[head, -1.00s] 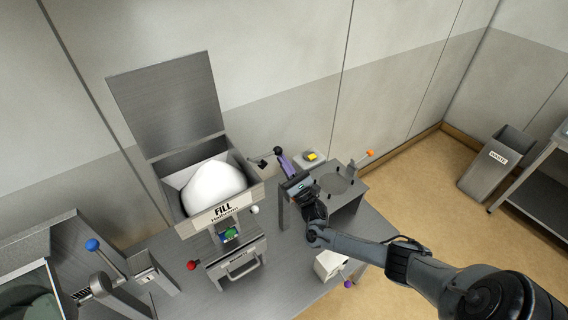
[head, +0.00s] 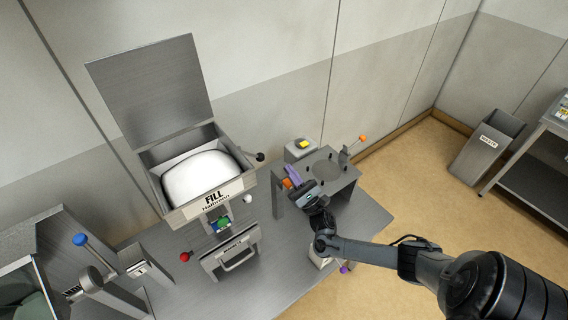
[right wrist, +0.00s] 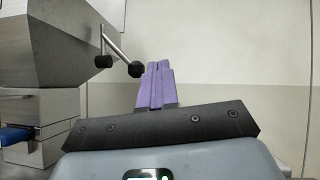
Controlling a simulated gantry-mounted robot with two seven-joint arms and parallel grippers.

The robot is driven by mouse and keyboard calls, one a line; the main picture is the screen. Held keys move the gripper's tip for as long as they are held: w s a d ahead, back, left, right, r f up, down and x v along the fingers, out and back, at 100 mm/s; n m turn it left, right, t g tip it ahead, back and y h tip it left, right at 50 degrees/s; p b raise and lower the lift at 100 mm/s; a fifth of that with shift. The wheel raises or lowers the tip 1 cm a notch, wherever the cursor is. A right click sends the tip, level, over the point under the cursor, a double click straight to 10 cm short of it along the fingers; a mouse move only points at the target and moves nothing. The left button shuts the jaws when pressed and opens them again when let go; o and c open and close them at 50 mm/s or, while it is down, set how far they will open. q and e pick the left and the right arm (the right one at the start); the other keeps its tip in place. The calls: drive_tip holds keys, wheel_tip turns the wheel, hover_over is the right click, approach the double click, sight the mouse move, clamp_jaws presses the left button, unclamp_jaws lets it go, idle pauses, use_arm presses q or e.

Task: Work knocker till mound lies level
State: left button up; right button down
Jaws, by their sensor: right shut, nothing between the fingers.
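The open hopper labelled FILL (head: 175,217) holds a white mound (head: 197,176), broad and fairly flat on top with rounded edges. The knocker (head: 260,157), a lever with a black ball, is at the hopper's right side. In the right wrist view the knocker's black ball (right wrist: 135,69) hangs on a thin rod, just left of my fingertips. My right gripper (head: 291,173), with purple fingers, is shut and empty, right of the knocker and apart from it in the head view. Its fingers (right wrist: 157,67) point up together in the right wrist view. My left gripper is not in view.
A stand with an orange-tipped lever (head: 362,138) and a yellow button (head: 303,144) are close to my right gripper. A red knob (head: 185,257) and a drawer handle (head: 238,261) are below the hopper. A blue-knobbed lever (head: 80,240) is at left.

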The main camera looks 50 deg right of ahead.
drive_tip(key=shift+v, duration=0.9)
drive_tip(key=shift+s, duration=0.1)
